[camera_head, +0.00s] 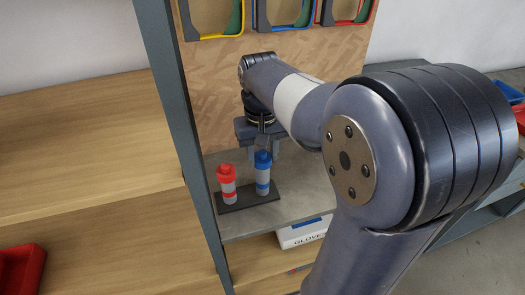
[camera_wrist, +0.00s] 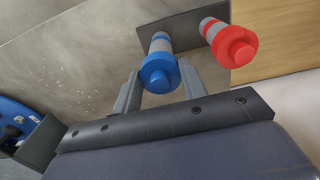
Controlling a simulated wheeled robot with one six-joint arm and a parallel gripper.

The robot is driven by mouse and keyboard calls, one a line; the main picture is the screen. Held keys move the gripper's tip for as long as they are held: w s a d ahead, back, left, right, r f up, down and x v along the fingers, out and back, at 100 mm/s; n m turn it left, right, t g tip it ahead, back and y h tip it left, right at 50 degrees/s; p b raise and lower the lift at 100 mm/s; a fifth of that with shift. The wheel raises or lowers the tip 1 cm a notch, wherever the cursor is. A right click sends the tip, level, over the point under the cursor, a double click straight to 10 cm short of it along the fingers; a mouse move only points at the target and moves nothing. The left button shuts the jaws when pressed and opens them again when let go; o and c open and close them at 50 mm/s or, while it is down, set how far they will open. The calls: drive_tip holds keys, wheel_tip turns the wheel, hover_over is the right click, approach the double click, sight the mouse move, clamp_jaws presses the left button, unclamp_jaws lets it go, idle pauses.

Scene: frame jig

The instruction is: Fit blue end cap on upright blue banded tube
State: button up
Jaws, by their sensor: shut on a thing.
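The blue end cap (camera_head: 263,158) sits at the top of the upright blue banded tube (camera_head: 263,180) on a dark base plate. In the wrist view the blue cap (camera_wrist: 159,74) lies between the two fingers of my gripper (camera_wrist: 159,82), with the grey tube (camera_wrist: 160,43) behind it in line. My gripper (camera_head: 264,143) is shut on the cap from behind. The fingers partly hide its sides. I cannot tell whether the cap is fully seated.
A red-capped, red banded tube (camera_head: 227,187) stands just left on the same base plate (camera_head: 247,201); it also shows in the wrist view (camera_wrist: 232,42). A dark shelf post (camera_head: 180,120) rises to the left. Coloured frames (camera_head: 285,28) hang on the back board above.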

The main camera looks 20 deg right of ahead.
drive_tip(key=shift+f, duration=0.45)
drive_tip(key=shift+f+b, duration=0.35)
drive_tip(key=shift+f, duration=0.1)
idle(0.5)
drive_tip(key=o, duration=1)
drive_tip(key=shift+o, duration=0.2)
wheel_tip(320, 180, up, 11)
drive_tip(key=shift+a+f+p, duration=0.1)
drive_tip(key=shift+p, duration=0.2)
wheel_tip(320, 180, down, 11)
drive_tip(key=shift+r, duration=0.35)
